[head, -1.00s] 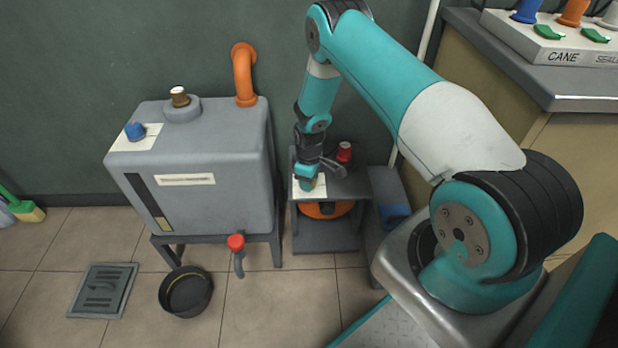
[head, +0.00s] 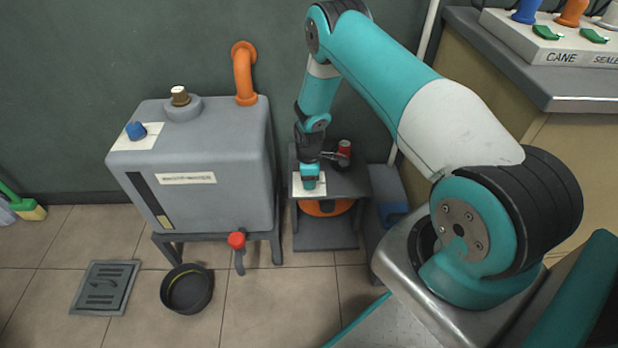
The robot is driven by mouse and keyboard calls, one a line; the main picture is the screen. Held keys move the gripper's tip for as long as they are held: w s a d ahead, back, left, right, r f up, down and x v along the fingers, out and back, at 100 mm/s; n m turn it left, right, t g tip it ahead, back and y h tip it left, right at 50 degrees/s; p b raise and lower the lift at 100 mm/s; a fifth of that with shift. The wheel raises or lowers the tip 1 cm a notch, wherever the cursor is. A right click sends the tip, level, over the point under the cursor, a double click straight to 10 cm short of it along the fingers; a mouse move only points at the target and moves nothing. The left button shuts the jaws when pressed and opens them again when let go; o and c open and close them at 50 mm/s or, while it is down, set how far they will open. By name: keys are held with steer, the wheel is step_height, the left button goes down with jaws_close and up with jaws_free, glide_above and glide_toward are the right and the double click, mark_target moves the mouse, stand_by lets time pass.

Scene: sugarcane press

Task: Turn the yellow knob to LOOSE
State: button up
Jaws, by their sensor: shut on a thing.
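My gripper (head: 310,180) points down onto the white label plate (head: 320,190) on top of the small grey machine (head: 352,182). Its teal fingertips are shut at the middle of the plate, where they grip the knob. The knob is hidden by the fingers, so neither its yellow colour nor its pointing direction shows. The plate's lettering, including LOOSE, is too small to read.
A red-capped part (head: 344,149) stands close to the right of my wrist. To the left are a grey tank (head: 215,150) with a blue knob (head: 136,131), a red tap (head: 237,241) and a black pan (head: 187,289). A counter (head: 500,70) stands at the right.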

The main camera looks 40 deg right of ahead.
steer(key=o, duration=0.9)
steer(key=shift+o, duration=0.2)
step_height(320, 180, up, 17)
steer(key=p, duration=0.4)
steer(key=shift+r, duration=0.2)
